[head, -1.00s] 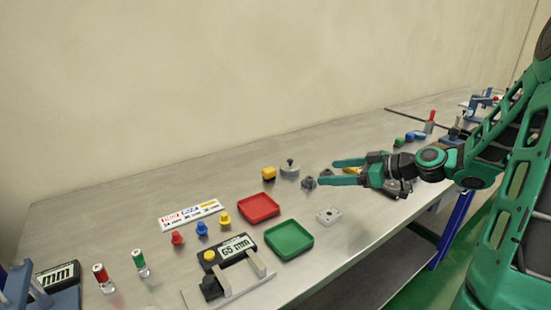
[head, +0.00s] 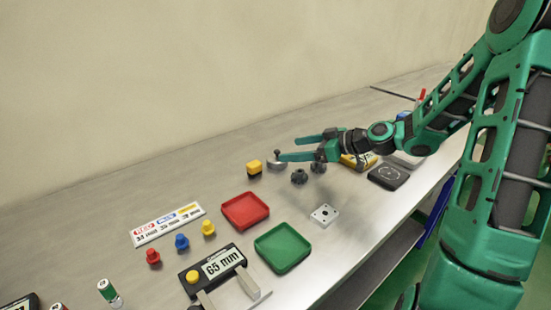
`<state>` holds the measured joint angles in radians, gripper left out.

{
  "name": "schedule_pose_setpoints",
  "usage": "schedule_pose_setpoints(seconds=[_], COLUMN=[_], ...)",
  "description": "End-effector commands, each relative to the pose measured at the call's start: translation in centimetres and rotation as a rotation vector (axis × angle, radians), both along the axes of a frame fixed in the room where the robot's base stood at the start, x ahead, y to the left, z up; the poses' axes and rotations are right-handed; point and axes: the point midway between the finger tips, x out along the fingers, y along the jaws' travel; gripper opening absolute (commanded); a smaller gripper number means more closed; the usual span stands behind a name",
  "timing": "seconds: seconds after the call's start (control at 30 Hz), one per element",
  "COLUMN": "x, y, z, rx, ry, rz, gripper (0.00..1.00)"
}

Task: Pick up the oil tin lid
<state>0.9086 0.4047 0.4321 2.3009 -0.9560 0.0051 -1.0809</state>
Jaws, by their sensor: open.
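A grey round piece with a small dark knob on top, which looks like the oil tin lid (head: 275,164), sits on the bench in the middle of the head view, just right of a yellow block. My gripper (head: 287,149) is open and empty, its two green fingers pointing left. The lower fingertip overlaps the right side of the lid's knob in the picture. The upper fingertip is beyond it, above and to the right. I cannot tell whether a finger touches the lid or how high the gripper is above it.
Two dark knobs (head: 299,176) (head: 318,167) stand under my gripper. A red tray (head: 245,211), a green tray (head: 283,248) and a metal plate (head: 324,215) lie nearer. The bench behind the lid is clear.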

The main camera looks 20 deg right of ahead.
Motion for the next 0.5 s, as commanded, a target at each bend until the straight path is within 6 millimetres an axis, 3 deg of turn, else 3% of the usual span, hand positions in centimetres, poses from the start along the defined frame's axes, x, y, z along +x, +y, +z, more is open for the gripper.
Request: schedule_pose_setpoints(seconds=[0.27,0.5], x=[1.5,2.9], y=[2.0,3.2], z=[-2.5,-3.1], rx=[0.003,0.001], ry=[0.002,0.0], rz=[0.004,0.002], gripper=[0.79,0.79])
